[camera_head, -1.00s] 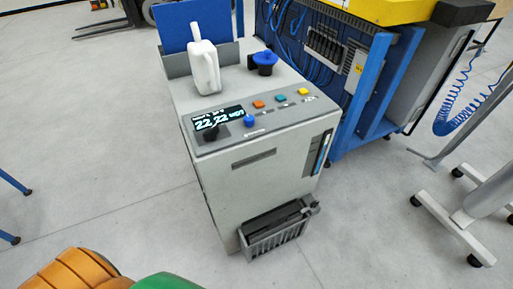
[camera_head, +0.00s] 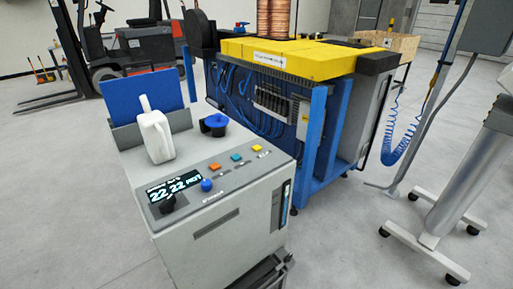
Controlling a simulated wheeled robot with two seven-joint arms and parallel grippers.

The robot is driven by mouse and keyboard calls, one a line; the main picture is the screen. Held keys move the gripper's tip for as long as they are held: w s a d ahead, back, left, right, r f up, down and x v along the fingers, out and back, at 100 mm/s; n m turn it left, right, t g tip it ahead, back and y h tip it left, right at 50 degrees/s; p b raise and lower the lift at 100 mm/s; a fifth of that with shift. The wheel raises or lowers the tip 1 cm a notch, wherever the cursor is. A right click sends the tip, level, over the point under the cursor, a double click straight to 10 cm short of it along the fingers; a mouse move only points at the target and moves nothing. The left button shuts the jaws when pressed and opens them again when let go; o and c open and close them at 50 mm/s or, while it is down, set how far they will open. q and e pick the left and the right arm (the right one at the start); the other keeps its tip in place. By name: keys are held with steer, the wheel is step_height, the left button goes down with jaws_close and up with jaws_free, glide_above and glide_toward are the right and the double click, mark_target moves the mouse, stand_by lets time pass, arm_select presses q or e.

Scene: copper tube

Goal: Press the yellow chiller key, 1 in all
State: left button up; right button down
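The grey chiller cabinet (camera_head: 214,245) stands in the middle of the head view. The yellow key (camera_head: 257,148) is the rightmost of three coloured keys on its top panel. A teal key (camera_head: 236,157) and an orange key (camera_head: 214,167) sit to its left. A lit display (camera_head: 173,189) reads about 22.22, with a black knob (camera_head: 168,203) and a blue knob (camera_head: 207,185) near it. Neither of my grippers is in the head view, so their state does not show.
A white jug (camera_head: 156,138) and a blue cap (camera_head: 214,124) sit on the chiller top. Behind stands a blue-framed machine with a yellow top (camera_head: 297,60) and copper coils (camera_head: 277,18). A wheeled stand (camera_head: 430,230) is at right. A forklift (camera_head: 140,50) stands at the back left.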

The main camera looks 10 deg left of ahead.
arm_select(q)
jaws_close()
stand_by(1.5)
